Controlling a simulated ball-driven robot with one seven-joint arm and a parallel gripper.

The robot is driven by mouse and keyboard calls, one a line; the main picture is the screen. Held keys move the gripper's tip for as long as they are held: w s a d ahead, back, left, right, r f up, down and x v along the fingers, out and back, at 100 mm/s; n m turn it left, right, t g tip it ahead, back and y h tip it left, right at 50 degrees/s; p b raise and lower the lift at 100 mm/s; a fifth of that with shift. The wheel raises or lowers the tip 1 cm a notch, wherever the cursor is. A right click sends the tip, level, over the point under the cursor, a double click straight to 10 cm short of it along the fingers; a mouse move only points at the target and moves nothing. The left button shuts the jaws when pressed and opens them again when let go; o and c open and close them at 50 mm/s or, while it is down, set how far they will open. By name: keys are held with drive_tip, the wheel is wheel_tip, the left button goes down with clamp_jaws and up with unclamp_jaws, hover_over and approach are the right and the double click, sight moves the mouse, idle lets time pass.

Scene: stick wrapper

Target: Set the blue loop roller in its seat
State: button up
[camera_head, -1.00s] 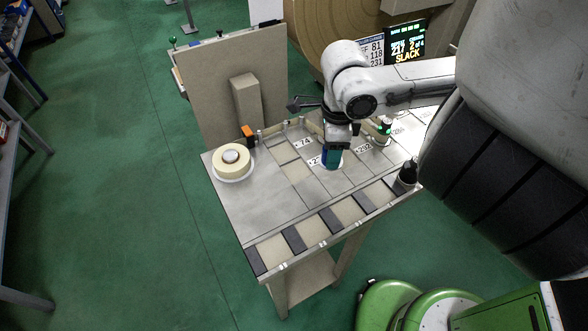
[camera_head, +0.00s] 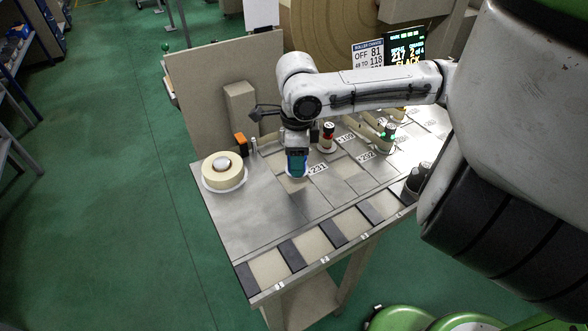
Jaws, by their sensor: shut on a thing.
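My gripper (camera_head: 297,154) points down over the table and is shut on the blue roller (camera_head: 297,167). The roller is upright, and the fingers and wrist hide its upper part. It is beside the "+231" label (camera_head: 317,169), with a pale rim showing around its foot. I cannot tell whether it touches the surface there. A roller with red and black bands (camera_head: 328,137) stands on a pale round base to the right. A roller with green marks (camera_head: 389,131) stands farther right.
A cream tape roll (camera_head: 213,176) lies on a white disc at the table's left. A dark display (camera_head: 406,47) reads "SLACK". The table's left front (camera_head: 248,216) is clear.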

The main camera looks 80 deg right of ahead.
drive_tip(key=shift+w+d+f, duration=0.1)
drive_tip(key=shift+w+f, duration=0.1)
drive_tip(key=shift+f, duration=0.85)
drive_tip(key=shift+w+d+f, duration=0.1)
drive_tip(key=shift+w+f, duration=0.1)
drive_tip(key=shift+f, duration=0.8)
drive_tip(key=shift+f, duration=0.2)
drive_tip(key=o, duration=1.1)
drive_tip(key=shift+r, duration=0.1)
wheel_tip(320, 180, up, 12)
drive_tip(key=shift+r+p, duration=0.15)
drive_tip(key=shift+p, duration=0.2)
